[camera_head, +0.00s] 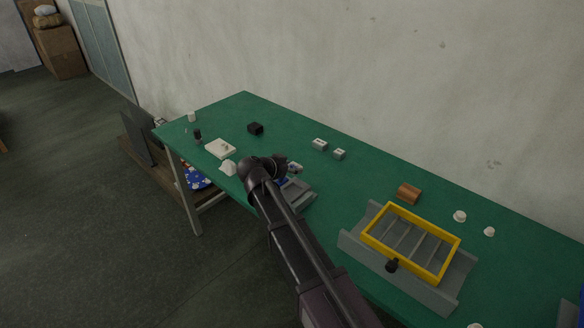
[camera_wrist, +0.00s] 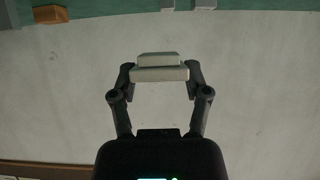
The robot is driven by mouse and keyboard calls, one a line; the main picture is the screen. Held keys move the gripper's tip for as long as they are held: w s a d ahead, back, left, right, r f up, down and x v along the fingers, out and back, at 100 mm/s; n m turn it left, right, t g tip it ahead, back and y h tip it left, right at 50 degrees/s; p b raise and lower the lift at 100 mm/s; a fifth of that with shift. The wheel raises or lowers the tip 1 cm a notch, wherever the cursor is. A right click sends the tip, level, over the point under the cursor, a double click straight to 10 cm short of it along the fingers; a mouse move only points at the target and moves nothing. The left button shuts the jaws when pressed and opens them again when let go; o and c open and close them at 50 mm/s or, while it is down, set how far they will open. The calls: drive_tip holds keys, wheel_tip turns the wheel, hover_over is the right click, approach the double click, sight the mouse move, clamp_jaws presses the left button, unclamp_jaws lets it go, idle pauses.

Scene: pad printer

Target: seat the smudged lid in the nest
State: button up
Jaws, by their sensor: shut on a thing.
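My gripper (camera_wrist: 160,76) is shut on a pale, stepped, lid-like piece (camera_wrist: 160,68), held across the two fingers. No smudge can be made out on it. In the head view my gripper (camera_head: 293,168) is above the green table near its front edge, and the held piece is too small to tell clearly. A grey fixture (camera_head: 301,196) lies on the table just below and beside the gripper, partly hidden by my arm. I cannot tell for sure whether this fixture is the nest.
On the green table (camera_head: 345,184), a grey cradle (camera_head: 446,294) with a yellow frame (camera_head: 388,252) stands at right. A brown block (camera_head: 409,194), small white caps (camera_head: 459,216), grey blocks (camera_head: 320,144), a black block (camera_head: 255,128) and a white plate (camera_head: 214,153) lie around. A wall stands behind.

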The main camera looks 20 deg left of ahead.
sight(298, 185)
drive_tip(key=shift+f+b, duration=3)
drive_tip(key=shift+f, duration=0.25)
drive_tip(key=shift+f+b, duration=0.95)
drive_tip(key=o, duration=0.8)
drive_tip(key=shift+r+p, duration=3.05)
drive_tip(key=shift+s+f, duration=0.1)
